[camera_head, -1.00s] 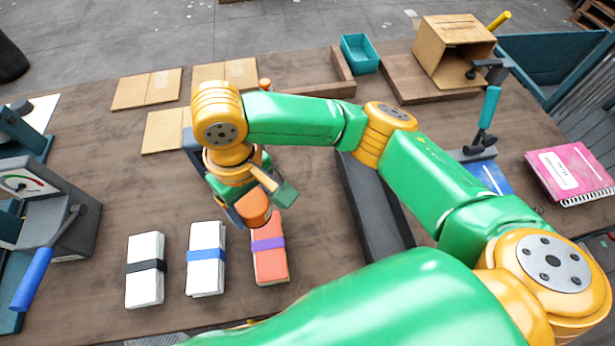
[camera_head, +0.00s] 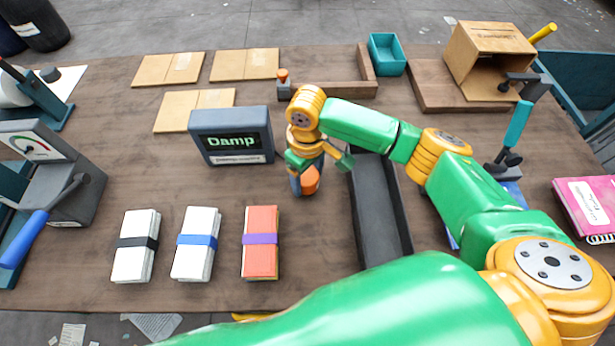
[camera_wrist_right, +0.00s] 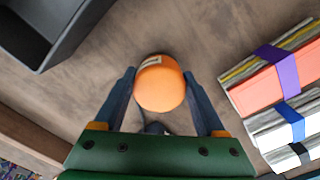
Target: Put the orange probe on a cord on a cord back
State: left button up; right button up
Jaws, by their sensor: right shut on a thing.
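The orange probe (camera_head: 311,180) is in my right gripper (camera_head: 304,182), held just left of a long dark tray. In the right wrist view the probe (camera_wrist_right: 159,84) shows as a rounded orange body between the two blue fingers of the right gripper (camera_wrist_right: 160,92). A bit of dark cord may show below it, but I cannot trace it. A dark meter (camera_head: 232,157) whose screen reads "Damp" stands left of the gripper, apart from it. My left gripper is not in view.
The dark tray (camera_head: 362,222) lies right of the gripper. Three banded bundles, with black (camera_head: 121,261), blue (camera_head: 180,259) and purple (camera_head: 248,261) bands, lie at the front left. Flat cardboard pieces (camera_head: 168,68) lie behind the meter. Bare table lies between meter and bundles.

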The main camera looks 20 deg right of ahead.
aim_at(307, 176)
jog(key=shift+f, duration=0.45)
jog(key=o, duration=1.5)
jog(key=shift+f, duration=0.15)
notch_tip(307, 176, up, 12)
jog(key=shift+r, duration=0.2)
